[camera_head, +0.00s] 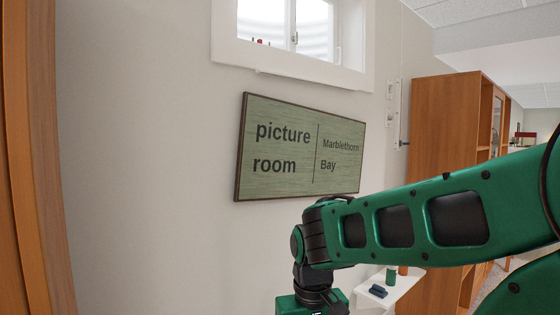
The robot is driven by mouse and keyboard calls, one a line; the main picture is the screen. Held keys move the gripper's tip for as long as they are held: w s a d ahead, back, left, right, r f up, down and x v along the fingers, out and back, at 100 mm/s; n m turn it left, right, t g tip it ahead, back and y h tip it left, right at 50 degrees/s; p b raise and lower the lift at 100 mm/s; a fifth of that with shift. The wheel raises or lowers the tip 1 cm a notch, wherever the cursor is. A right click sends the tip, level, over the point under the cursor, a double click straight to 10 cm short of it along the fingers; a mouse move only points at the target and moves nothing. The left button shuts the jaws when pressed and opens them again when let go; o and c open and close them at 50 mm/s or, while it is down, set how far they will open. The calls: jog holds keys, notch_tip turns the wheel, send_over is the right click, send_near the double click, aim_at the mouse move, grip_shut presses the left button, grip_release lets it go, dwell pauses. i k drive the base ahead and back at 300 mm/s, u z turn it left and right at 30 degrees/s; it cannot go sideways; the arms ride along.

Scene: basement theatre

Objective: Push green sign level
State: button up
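The green sign (285,182) hangs on the pale wall under a small window. It has a thin dark frame and reads "picture room" and "Marblethorn Bay". It looks slightly tilted in the picture, with its top edge sloping down to the right; part of this may be perspective, so I cannot tell how far off level it is. My green arm reaches in from the right, in front of and below the sign's lower right corner. My gripper's fingers lie below the bottom edge of the picture, so their state is hidden. I see no contact with the sign.
A white-framed window (223,34) is above the sign. A wooden door or panel edge (38,200) stands at the far left. A wooden bookcase (445,105) is at the right. A small white table (409,283) with small items stands behind my arm.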

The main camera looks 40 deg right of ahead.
aim_at(286, 149)
jog(key=z, duration=0.7)
jog(key=i, duration=0.5)
jog(key=u, duration=0.55)
jog(key=k, duration=0.55)
jog(key=z, duration=0.65)
jog(key=i, duration=0.45)
